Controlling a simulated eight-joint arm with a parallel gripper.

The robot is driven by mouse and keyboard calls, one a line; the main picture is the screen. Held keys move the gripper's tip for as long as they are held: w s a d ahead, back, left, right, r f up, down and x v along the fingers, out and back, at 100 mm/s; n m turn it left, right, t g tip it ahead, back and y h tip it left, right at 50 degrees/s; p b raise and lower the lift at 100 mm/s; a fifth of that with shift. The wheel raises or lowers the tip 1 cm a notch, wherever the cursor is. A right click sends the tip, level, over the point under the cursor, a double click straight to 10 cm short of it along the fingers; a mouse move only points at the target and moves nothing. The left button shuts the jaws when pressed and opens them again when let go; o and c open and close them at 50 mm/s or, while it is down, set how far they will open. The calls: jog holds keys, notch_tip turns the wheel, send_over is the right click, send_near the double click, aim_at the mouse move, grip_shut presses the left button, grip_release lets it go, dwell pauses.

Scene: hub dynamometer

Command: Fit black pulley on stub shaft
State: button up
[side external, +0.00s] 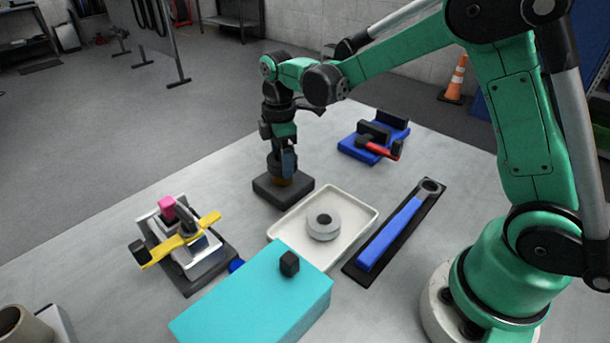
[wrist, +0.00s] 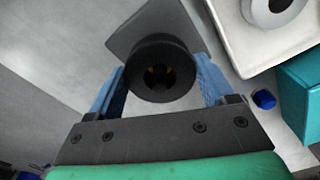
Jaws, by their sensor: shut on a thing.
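The black pulley (wrist: 160,68) is held between the blue fingers of my gripper (wrist: 162,80), which is shut on it. In the wrist view its bore faces the camera, with brassy bits showing inside. Below it is a dark square base (wrist: 125,35). The stub shaft is mostly hidden. I cannot tell whether the pulley is seated on it.
A white tray (side external: 361,213) holding a grey ring (side external: 323,226) lies close by. A turquoise box (side external: 250,295) with a black cube is in front. A blue-handled wrench (side external: 392,233) is right; a fixture with a yellow bar (side external: 180,240) is left. A red-handled tool (side external: 378,149) is behind.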

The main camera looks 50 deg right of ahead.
jog(key=shift+f, duration=0.55)
dwell(0.7)
jog(key=o, duration=0.9)
jog(key=shift+r, duration=5.45)
